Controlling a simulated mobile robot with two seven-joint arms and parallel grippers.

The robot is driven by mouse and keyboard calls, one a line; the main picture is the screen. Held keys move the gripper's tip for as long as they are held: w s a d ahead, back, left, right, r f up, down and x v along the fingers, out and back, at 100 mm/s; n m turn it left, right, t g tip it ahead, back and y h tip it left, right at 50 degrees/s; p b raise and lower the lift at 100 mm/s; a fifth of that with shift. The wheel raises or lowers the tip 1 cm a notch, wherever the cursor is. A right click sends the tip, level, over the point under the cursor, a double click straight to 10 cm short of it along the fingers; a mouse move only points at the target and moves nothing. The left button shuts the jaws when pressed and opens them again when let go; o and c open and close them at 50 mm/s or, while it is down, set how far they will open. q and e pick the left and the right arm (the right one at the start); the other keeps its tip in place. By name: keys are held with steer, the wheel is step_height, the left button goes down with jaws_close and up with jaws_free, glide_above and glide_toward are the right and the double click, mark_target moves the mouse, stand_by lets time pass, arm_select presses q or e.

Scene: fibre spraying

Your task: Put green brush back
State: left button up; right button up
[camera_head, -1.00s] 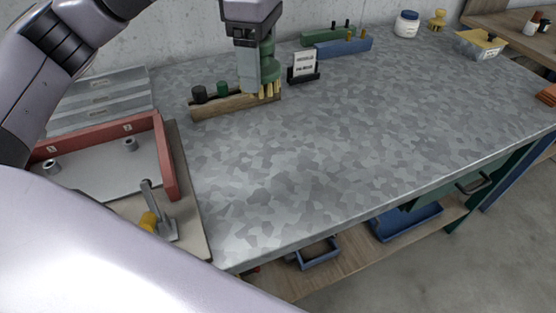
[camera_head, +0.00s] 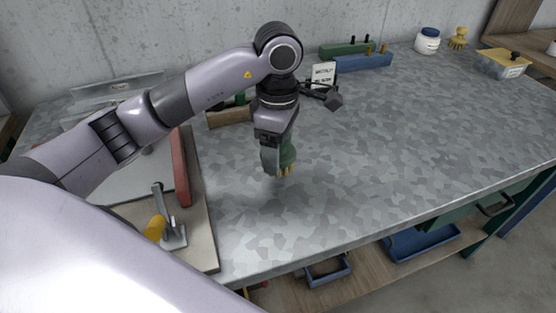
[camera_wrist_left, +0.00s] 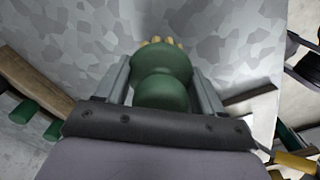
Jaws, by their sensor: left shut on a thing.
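My left gripper (camera_head: 276,160) is shut on the green brush (camera_head: 288,155), a rounded green handle with yellow bristles pointing down. It holds the brush over the open bench top, in front of and to the right of the wooden rack (camera_head: 228,117); I cannot tell how far above the surface. In the left wrist view the green brush (camera_wrist_left: 162,82) sits between the two grey fingers, with its bristle tips showing beyond it. The wooden rack (camera_wrist_left: 36,82) also shows there at the left, with green parts beside it. My arm hides part of the rack in the head view.
A red-framed fixture (camera_head: 181,168) with a toggle clamp (camera_head: 168,215) stands at the left. A white card (camera_head: 323,74), a green block (camera_head: 345,49) and a blue block (camera_head: 362,62) stand behind. A jar (camera_head: 427,40) is at the back right. The bench's middle and right are clear.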

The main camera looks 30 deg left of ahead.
arm_select(q)
steer(key=shift+f, duration=1.7)
steer(key=shift+f, duration=0.15)
steer(key=o, duration=0.9)
steer(key=shift+o, duration=0.2)
step_height(320, 180, up, 12)
steer(key=shift+r+p, duration=0.2)
steer(key=shift+p, duration=0.1)
